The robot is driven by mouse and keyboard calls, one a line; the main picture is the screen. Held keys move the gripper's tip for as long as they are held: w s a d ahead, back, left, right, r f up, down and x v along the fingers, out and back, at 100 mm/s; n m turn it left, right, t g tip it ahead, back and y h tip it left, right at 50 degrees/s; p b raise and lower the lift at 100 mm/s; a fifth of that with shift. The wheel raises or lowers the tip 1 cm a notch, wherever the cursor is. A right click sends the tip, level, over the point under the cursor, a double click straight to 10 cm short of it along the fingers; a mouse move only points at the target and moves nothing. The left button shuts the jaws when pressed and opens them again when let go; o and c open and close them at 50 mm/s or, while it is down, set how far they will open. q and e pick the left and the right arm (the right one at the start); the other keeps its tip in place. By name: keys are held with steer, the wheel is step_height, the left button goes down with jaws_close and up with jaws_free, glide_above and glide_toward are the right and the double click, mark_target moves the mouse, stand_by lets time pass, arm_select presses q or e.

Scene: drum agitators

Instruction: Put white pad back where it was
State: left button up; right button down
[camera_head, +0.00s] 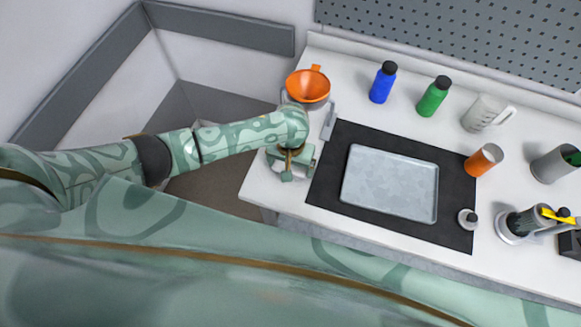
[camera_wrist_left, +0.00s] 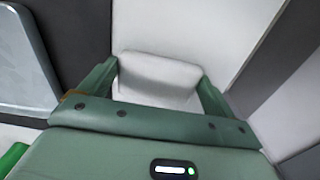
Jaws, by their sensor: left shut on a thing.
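A white pad (camera_wrist_left: 158,76) with rounded edges sits between the two green fingers of my left gripper in the left wrist view. My left gripper (camera_head: 290,163) is shut on it, and it also shows in the left wrist view (camera_wrist_left: 157,90). In the head view, this gripper is over the left end of the white counter, left of the black mat. The pad is hidden in the head view behind my own arm and gripper. I cannot tell whether the pad touches the counter. My right gripper is not in view.
A grey tray (camera_head: 390,183) lies on the black mat (camera_head: 330,185). Blue (camera_head: 383,82) and green (camera_head: 433,96) bottles, a jug (camera_head: 487,112) and an orange-sided cup (camera_head: 484,159) stand farther right on the counter (camera_head: 350,105).

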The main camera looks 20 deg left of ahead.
mark_target(291, 167)
arm_select(q)
steer(key=shift+f, duration=0.55)
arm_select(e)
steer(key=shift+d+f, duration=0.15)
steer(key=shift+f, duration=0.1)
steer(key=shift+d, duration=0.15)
arm_select(q)
steer(key=o, duration=0.6)
steer(key=shift+r+p, duration=2.6)
steer(key=shift+r, duration=3.45)
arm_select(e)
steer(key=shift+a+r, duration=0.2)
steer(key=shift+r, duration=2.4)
